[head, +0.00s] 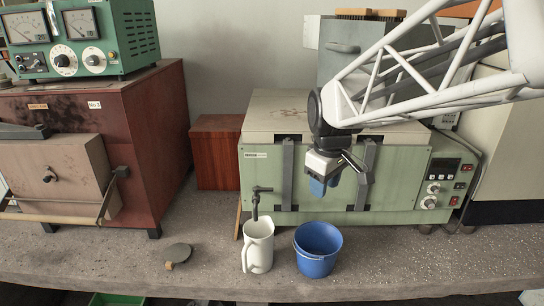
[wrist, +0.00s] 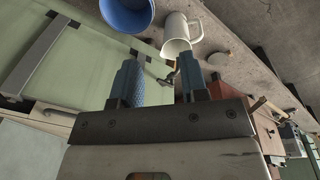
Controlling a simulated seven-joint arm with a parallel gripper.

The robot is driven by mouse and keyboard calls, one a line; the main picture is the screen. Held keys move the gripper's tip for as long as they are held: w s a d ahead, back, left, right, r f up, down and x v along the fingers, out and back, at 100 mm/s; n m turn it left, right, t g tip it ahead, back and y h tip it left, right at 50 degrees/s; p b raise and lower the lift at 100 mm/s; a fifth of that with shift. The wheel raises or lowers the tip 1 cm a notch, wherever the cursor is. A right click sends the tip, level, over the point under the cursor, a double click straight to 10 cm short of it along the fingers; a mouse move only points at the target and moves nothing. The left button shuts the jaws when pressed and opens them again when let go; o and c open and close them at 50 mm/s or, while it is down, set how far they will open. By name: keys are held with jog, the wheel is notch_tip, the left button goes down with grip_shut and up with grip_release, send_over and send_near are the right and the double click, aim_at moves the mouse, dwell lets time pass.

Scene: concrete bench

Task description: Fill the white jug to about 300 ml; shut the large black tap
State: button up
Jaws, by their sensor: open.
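The white jug (head: 259,250) stands upright on the bench, its handle to the left. It also shows in the wrist view (wrist: 177,35). The black tap (head: 256,203) is directly above the jug, with a lever at its top pointing right. In the wrist view part of the tap (wrist: 170,78) shows between my fingers, farther off. My gripper (head: 322,188) is open and empty, in front of the green oven, above and to the right of the tap. Its blue fingers (wrist: 160,62) touch nothing visible. The jug's water level and any stream cannot be made out.
A blue bucket (head: 318,262) stands just right of the jug. The green oven (head: 400,165) is behind, with a red-brown cabinet (head: 150,120) at left. The bench front at right is clear.

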jog(key=w+a+f+n, duration=0.2)
jog(key=w+a+n, duration=0.1)
jog(key=w, duration=0.4)
jog(key=w+a+f+n+g, duration=0.1)
jog(key=w+a+f+n, duration=0.1)
jog(key=w+a, duration=0.4)
jog(key=w+a+f+n, duration=0.3)
jog(key=w+a+n, duration=0.1)
jog(key=w, duration=0.4)
jog(key=shift+a, duration=0.4)
jog(key=shift+f, duration=3.9)
grip_shut()
